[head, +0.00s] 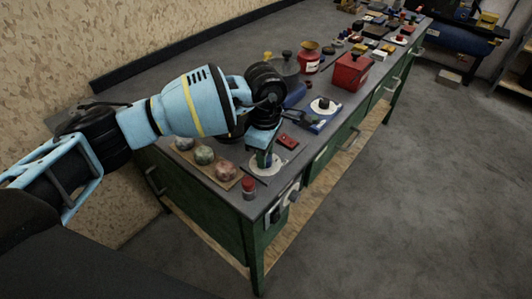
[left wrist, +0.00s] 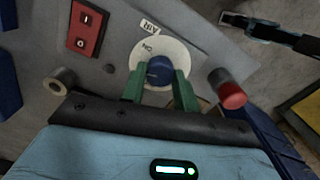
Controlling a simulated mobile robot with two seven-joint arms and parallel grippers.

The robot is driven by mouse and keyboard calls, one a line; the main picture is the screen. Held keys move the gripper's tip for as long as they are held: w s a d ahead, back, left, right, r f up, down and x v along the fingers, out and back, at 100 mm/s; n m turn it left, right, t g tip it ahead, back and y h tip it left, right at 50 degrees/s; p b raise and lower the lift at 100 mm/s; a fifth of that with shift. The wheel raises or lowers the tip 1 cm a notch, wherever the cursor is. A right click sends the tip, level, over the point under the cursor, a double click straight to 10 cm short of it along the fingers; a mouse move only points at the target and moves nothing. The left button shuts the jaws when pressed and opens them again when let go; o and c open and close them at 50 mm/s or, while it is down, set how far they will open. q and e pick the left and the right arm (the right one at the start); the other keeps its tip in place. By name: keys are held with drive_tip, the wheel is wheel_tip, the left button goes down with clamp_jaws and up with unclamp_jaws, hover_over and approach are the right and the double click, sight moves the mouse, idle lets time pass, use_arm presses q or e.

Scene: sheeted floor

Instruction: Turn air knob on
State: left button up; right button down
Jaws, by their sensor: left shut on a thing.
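The air knob (left wrist: 159,71) is a blue knob on a round white plate (left wrist: 176,47) marked AIR and ON. In the left wrist view the green fingers of my left gripper (left wrist: 160,88) stand on either side of it and are shut on it. In the head view my left gripper (head: 264,157) points down at the near end of the bench, over the white plate (head: 266,170). The arm and fingers hide the knob there. The right gripper cannot be made out.
A red switch box (left wrist: 86,28) sits left of the plate, and a red-capped cylinder (left wrist: 232,95) to its right. In the head view a board (head: 207,167) with several round lumps lies left of the gripper. A red box (head: 351,71) stands farther along the bench (head: 225,62).

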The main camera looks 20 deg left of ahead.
use_arm(q)
drive_tip(key=m+b, duration=0.2)
drive_tip(key=m, duration=0.5)
drive_tip(key=shift+f, duration=0.1)
drive_tip(key=shift+m+b, duration=0.55)
drive_tip(key=shift+m, duration=0.45)
use_arm(e)
drive_tip(key=shift+g, duration=0.4)
drive_tip(key=s+f, duration=0.1)
drive_tip(key=f, duration=0.1)
drive_tip(key=s+f, duration=0.1)
drive_tip(key=shift+s+a+f, duration=0.1)
drive_tip(key=shift+f, duration=0.3)
use_arm(q)
drive_tip(key=shift+m, duration=0.3)
drive_tip(key=o, duration=1)
wheel_tip(320, 180, up, 8)
use_arm(e)
drive_tip(key=shift+f, duration=0.15)
